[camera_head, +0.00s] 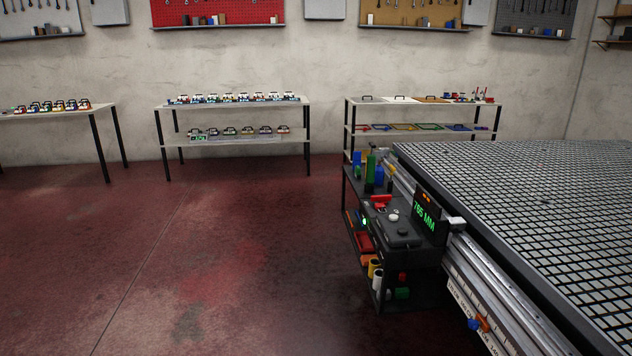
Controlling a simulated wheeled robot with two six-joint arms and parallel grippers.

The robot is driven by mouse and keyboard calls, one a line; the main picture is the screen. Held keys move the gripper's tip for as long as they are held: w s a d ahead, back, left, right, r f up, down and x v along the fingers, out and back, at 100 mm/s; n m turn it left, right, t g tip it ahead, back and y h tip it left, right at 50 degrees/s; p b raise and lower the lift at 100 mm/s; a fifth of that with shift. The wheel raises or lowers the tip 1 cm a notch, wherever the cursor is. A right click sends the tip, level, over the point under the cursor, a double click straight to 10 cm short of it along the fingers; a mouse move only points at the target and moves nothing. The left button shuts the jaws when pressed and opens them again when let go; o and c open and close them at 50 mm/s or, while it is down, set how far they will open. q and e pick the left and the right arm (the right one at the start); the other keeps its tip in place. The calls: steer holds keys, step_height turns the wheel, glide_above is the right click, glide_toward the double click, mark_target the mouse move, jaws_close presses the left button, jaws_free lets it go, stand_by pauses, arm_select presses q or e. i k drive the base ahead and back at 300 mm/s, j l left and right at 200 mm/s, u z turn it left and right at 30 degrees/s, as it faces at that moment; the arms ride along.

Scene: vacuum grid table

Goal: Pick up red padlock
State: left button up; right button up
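I cannot single out a red padlock for certain at this size. A small red object (381,199) lies on the dark cart beside the grid table; its shape is too small to tell. Another small red piece (403,277) shows lower on the same cart. A row of small coloured items with dark loops (48,106), perhaps padlocks, stands on the left table; some look red. Neither of my grippers is in view.
The vacuum grid table (530,190) fills the right side. The dark cart (392,258), with a display reading 765 MM (424,216), stands against its left edge. A middle shelf table (235,103) and a right one (420,101) line the wall. The red floor (180,260) is clear.

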mark_target(378, 207)
steer(key=i+z, duration=0.3)
steer(key=i, duration=0.55)
steer(key=i+j+z, duration=0.15)
steer(key=i+z, duration=0.15)
steer(key=i, duration=0.55)
